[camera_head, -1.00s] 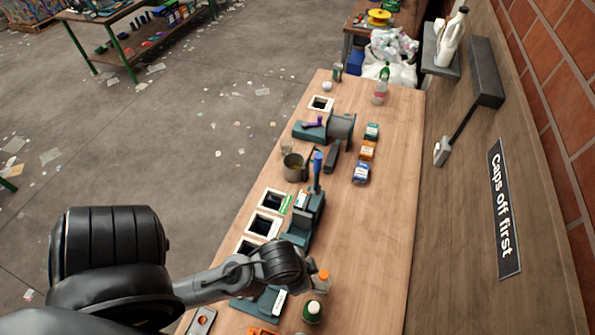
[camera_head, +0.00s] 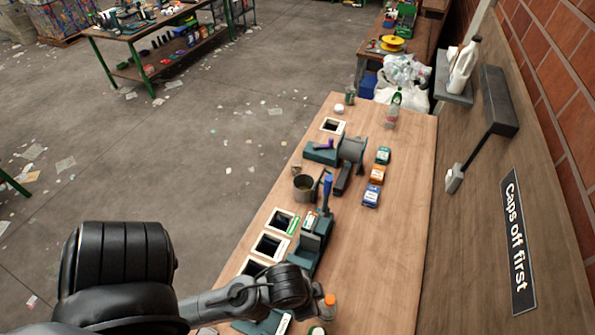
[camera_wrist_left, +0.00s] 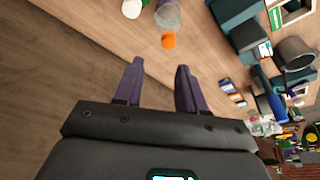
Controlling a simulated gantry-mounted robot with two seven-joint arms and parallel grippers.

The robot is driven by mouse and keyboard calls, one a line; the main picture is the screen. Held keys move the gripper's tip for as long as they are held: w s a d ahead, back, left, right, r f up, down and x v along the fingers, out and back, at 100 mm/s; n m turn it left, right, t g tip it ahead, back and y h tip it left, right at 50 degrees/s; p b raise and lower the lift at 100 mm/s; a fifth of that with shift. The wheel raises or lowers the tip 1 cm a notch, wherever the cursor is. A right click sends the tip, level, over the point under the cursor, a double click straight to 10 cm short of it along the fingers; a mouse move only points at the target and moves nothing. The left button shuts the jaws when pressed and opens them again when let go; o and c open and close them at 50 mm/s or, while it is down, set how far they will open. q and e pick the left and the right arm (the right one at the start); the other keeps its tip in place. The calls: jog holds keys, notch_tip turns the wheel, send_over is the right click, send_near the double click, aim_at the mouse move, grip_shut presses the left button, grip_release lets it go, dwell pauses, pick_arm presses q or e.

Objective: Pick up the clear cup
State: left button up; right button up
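A small pale see-through thing, perhaps the clear cup (camera_head: 296,168), stands behind the grey metal mug (camera_head: 305,187) by the bench's left edge in the head view. It is too small to be sure. I cannot make it out in the left wrist view. My left gripper (camera_wrist_left: 155,85) is open and empty in the left wrist view, its two dark fingers apart. A clear bottle with an orange cap (camera_wrist_left: 168,17) lies beyond the fingertips; it also shows beside my left wrist in the head view (camera_head: 329,309). My right gripper is out of view.
The wooden bench (camera_head: 395,245) is clear along its right side. A blue-handled press (camera_head: 326,190), square bin openings (camera_head: 272,246) and a grey vise-like machine (camera_head: 350,150) line its left side. Small coloured boxes (camera_head: 376,175) stand mid-bench. The wall is close on the right.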

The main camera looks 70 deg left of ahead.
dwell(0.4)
pick_arm(q)
jog(key=o, duration=1)
